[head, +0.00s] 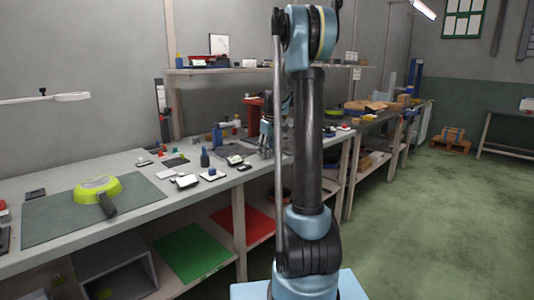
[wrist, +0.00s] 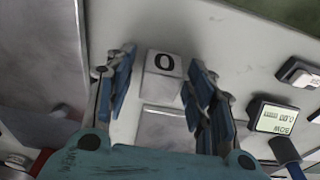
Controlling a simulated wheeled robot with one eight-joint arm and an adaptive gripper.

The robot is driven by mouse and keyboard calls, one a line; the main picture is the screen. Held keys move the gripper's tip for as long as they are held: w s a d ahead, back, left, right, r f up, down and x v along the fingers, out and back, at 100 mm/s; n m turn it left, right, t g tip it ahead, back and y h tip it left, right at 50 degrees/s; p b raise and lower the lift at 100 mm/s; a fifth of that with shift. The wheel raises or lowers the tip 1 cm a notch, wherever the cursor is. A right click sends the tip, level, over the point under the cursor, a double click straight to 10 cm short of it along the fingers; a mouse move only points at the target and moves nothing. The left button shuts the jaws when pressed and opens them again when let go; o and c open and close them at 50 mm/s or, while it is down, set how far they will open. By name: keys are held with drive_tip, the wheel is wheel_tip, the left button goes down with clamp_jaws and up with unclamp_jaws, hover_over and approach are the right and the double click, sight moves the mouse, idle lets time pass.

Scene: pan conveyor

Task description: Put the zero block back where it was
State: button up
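The zero block (wrist: 163,64) is a small white block with a black 0 on its face, in the upper middle of the wrist view. My gripper (wrist: 160,88) is open, with one blue finger on each side of the block and a visible gap on both sides. In the head view my gripper (head: 266,150) points down over the workbench, partly beside my arm. I cannot make out the zero block in the head view. How far the fingertips are above the bench is hard to tell.
A grey rectangular plate (wrist: 163,128) lies close to the block. A device with a lit display (wrist: 276,119) and a small black-and-white item (wrist: 298,74) are to the right. The long workbench (head: 130,221) carries a green-yellow pan (head: 97,188) on a dark mat (head: 50,221).

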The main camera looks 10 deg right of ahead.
wheel_tip(320, 180, up, 12)
drive_tip(key=s+d, duration=0.1)
drive_tip(key=s+f+m, duration=0.1)
drive_tip(key=s+m, duration=0.1)
drive_tip(key=s, duration=1.1)
drive_tip(key=s+f+m, duration=0.1)
drive_tip(key=s+f, duration=0.5)
drive_tip(key=s, duration=0.4)
drive_tip(key=s+f+m, duration=0.2)
drive_tip(key=s+f, duration=0.5)
drive_tip(key=s, duration=0.3)
drive_tip(key=s+f+m+h, duration=0.1)
drive_tip(key=s+f+m, duration=0.1)
drive_tip(key=s+f, duration=0.5)
drive_tip(key=s+a, duration=0.1)
drive_tip(key=s, duration=0.2)
drive_tip(key=shift+f+t, duration=0.15)
drive_tip(key=shift+t, duration=0.25)
